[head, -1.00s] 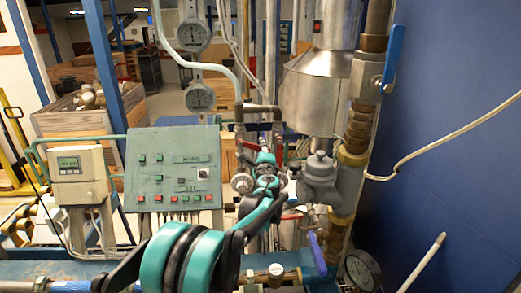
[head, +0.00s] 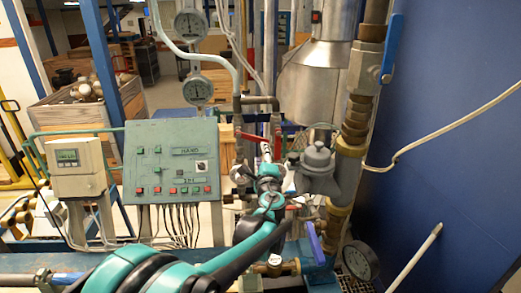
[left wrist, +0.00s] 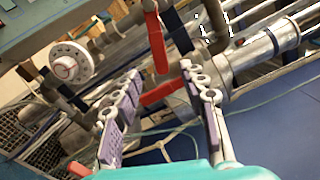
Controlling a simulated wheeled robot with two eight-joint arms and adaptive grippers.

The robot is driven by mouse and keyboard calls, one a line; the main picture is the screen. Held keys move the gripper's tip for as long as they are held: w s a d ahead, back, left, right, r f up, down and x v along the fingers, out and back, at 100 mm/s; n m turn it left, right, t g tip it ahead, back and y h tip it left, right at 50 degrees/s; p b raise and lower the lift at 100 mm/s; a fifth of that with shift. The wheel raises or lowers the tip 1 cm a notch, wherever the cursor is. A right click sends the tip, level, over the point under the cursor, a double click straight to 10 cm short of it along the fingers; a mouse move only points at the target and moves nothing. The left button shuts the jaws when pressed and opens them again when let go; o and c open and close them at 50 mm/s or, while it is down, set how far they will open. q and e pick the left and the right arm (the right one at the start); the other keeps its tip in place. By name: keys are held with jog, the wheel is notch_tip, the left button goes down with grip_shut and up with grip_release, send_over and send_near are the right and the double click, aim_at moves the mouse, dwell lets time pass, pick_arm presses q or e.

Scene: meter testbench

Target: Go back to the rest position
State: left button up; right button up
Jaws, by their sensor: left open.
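My left gripper (head: 268,165) stands in front of the pipework at the middle of the head view, on a teal and black arm coming up from the bottom. Red valve handles (head: 276,135) are just beyond the fingers; one red handle also shows in the left wrist view (left wrist: 156,42), close behind the fingertips. Whether the fingers touch any handle cannot be told. My right gripper is in neither view.
A green control panel (head: 172,160) and a meter box (head: 76,168) stand left. A grey meter body (head: 318,165), brass pipe fittings (head: 350,145) and a pressure gauge (head: 360,261) are right. A purple handle (head: 314,242) is low. A blue wall (head: 450,150) bounds the right.

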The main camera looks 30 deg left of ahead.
pick_arm(q)
jog(key=shift+s+d, duration=0.2)
jog(key=shift+s, duration=0.15)
jog(key=s+d+f+n+g+h+b, duration=0.2)
jog(key=s+f+n+g+b, duration=0.2)
jog(key=s+f+n+b, duration=0.85)
jog(key=s+d+f+n+g+h+b, duration=0.1)
jog(key=s+d+f+h+b, duration=0.1)
jog(key=s+d+f, duration=0.2)
jog(key=s+d+f+n+g+h+b, duration=0.1)
jog(key=s+d+f+h+b, duration=0.2)
jog(key=s+f, duration=0.6)
jog(key=s+d+f+n+g+h+b, duration=0.1)
jog(key=s+d+f, duration=0.5)
jog(key=f, duration=0.6)
jog(key=shift+s+d+g+h+b, duration=0.15)
jog(key=shift+d+g+h+b, duration=0.15)
jog(key=shift+g+h+b, duration=0.4)
jog(key=shift+f, duration=0.1)
